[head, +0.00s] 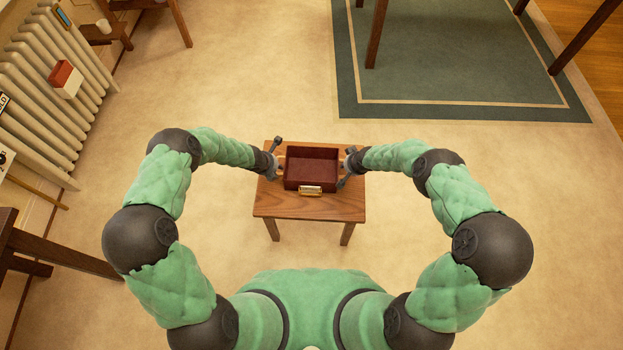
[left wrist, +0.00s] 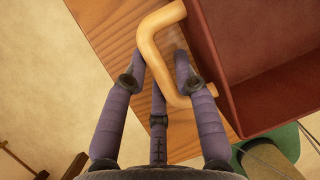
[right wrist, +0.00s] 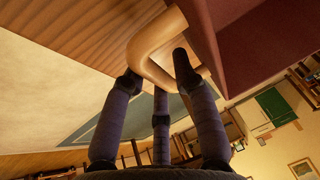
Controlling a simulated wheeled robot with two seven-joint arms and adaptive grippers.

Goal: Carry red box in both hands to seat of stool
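The red box (head: 311,169), an open-topped tray with a small label on its front, sits on the wooden seat of the stool (head: 310,205), toward its far side. Its pale wooden handle shows in the left wrist view (left wrist: 152,50), with the left gripper (left wrist: 157,72) spread around it. The opposite handle (right wrist: 150,40) sits between the spread fingers of the right gripper (right wrist: 154,68). Both grippers look open; firm contact with the handles cannot be told. In the head view the left gripper (head: 274,160) is at the box's left side and the right gripper (head: 346,166) at its right.
A white radiator (head: 45,95) stands along the left wall. A green rug (head: 450,65) with table legs on it lies at the back right. A dark wooden piece of furniture (head: 60,248) is at the left. Bare floor surrounds the stool.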

